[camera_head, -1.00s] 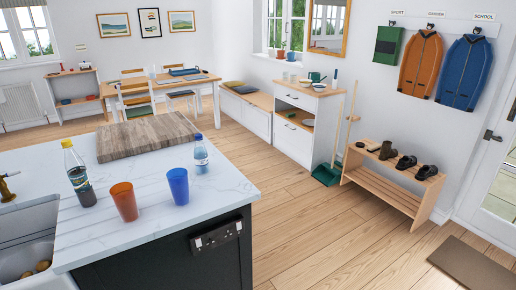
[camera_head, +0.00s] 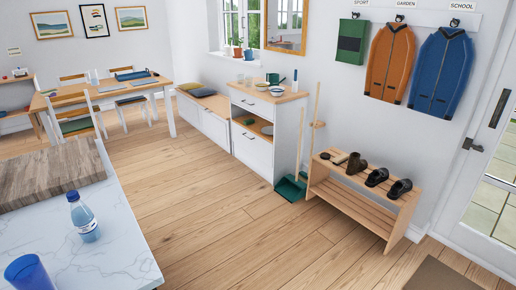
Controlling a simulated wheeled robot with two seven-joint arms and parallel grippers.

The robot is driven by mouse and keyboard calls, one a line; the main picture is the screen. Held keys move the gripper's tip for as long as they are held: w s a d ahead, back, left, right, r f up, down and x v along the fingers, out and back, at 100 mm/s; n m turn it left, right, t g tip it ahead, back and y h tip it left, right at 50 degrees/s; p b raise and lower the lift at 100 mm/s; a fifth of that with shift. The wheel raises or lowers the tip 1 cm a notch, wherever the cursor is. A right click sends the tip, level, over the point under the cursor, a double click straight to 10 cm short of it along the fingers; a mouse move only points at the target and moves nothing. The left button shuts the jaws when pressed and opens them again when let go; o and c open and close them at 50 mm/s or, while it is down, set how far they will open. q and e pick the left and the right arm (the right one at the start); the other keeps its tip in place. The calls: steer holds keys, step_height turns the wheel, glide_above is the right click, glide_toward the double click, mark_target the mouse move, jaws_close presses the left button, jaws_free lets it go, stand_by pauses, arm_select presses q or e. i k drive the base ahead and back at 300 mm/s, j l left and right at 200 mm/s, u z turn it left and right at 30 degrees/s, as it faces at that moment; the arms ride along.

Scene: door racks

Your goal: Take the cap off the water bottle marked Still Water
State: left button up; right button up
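A clear bottle with a blue cap and blue label (camera_head: 84,222) stands upright on the white marble counter at the lower left of the head view. Its cap is on. The label's words are too small to read. Neither of my grippers is in view.
A blue cup (camera_head: 28,273) stands on the counter (camera_head: 120,262), cut by the frame. A wooden board (camera_head: 50,172) lies behind the bottle. Open wooden floor (camera_head: 210,230) lies right of the counter. A shoe rack (camera_head: 345,200) and a dustpan (camera_head: 291,188) stand by the wall.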

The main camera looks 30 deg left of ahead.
mark_target(83, 218)
steer(key=i+u, duration=0.15)
steer(key=i, duration=0.3)
steer(key=i+l+u, duration=0.1)
steer(key=i, duration=0.3)
steer(key=i+l+u, duration=0.15)
steer(key=i, duration=0.25)
steer(key=i+u, duration=0.2)
steer(key=u, duration=0.25)
steer(key=i+u, duration=0.15)
steer(key=u, duration=0.3)
steer(key=i+l+u, duration=0.15)
steer(key=u, duration=0.3)
steer(key=i+l+u, duration=0.15)
steer(key=u, duration=0.25)
steer(key=i+l+u, duration=0.1)
steer(key=u, duration=0.35)
steer(key=i+l+u, duration=0.15)
steer(key=u, duration=0.35)
steer(key=i+l+u, duration=0.2)
steer(key=u, duration=0.25)
steer(key=i+l+u, duration=0.1)
steer(key=l+u, duration=0.15)
steer(key=u, duration=0.2)
